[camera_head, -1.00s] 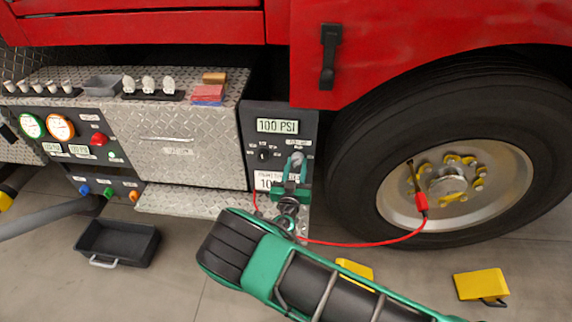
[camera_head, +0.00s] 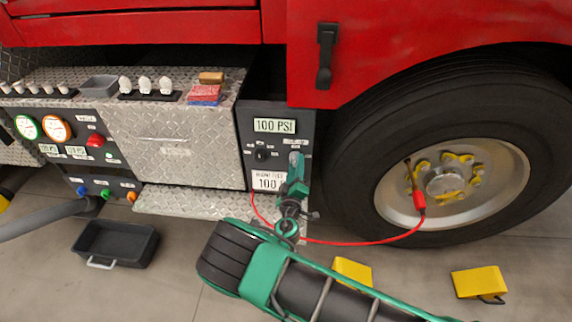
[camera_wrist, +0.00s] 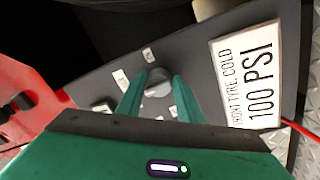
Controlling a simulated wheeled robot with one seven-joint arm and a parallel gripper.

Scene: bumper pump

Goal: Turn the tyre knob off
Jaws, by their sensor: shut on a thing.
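The dark tyre panel (camera_head: 250,185) stands left of the wheel. Its upper display (camera_head: 274,126) reads 100 PSI. A white plate (camera_wrist: 247,75) reads FRONT TYRE, COLD, 100 PSI; in the head view it is partly hidden by my gripper. A black knob (camera_head: 262,155) sits at the panel's left, free of my gripper. In the wrist view a round grey knob (camera_wrist: 157,84) lies between the fingers of my gripper (camera_wrist: 160,92), which is shut on it. In the head view my gripper (camera_head: 296,162) covers this knob, and its setting cannot be read.
A red hose (camera_head: 350,241) runs from the panel to the wheel (camera_head: 468,205). Yellow chocks (camera_head: 480,281) and a black tray (camera_head: 116,240) lie on the floor. A red fender (camera_head: 390,55) overhangs right of the panel. A metal step (camera_head: 190,202) is to the left.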

